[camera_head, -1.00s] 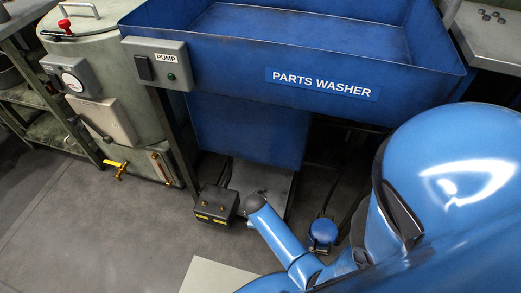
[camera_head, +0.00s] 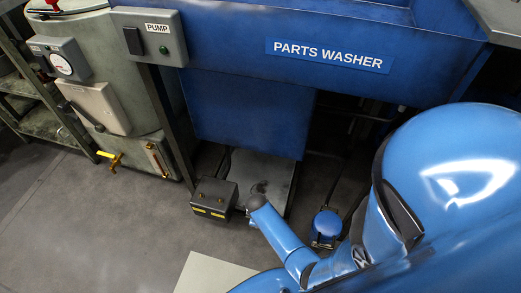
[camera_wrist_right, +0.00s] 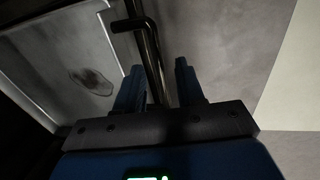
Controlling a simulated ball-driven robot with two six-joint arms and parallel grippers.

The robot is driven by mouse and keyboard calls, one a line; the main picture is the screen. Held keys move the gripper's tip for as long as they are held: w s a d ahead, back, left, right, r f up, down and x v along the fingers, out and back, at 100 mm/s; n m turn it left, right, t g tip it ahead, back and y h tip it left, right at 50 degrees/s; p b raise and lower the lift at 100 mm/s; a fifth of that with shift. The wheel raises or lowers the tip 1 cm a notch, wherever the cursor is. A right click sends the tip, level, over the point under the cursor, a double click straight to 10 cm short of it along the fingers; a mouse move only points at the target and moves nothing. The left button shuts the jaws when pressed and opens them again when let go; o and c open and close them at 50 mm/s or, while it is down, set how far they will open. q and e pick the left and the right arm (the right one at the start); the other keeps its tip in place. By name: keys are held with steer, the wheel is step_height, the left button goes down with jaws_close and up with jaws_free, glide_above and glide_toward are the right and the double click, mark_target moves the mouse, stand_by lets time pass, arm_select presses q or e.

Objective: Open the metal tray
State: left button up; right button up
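The metal tray (camera_head: 270,170) is a grey, flat drawer-like piece low under the parts washer. Its stained top (camera_wrist_right: 62,65) fills the left of the right wrist view. A dark bar handle (camera_wrist_right: 148,45) with a bent end runs beside the tray's edge. My right gripper (camera_wrist_right: 159,66) is open, and the bar passes between its two blue fingers in the picture. I cannot tell whether either finger touches it. In the head view my right arm covers the near part of the tray and hides the gripper's fingers. My left gripper is not in view.
The blue parts washer (camera_head: 245,115) overhangs the tray. A dark box with yellow labels (camera_head: 214,199) stands close left of it. A blue round-topped object (camera_head: 327,224) stands to the right. Grey floor (camera_head: 90,225) is open at the left, with a pale mat (camera_head: 215,275) in front.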

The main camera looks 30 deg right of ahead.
jaws_close()
steer(key=shift+s, duration=0.1)
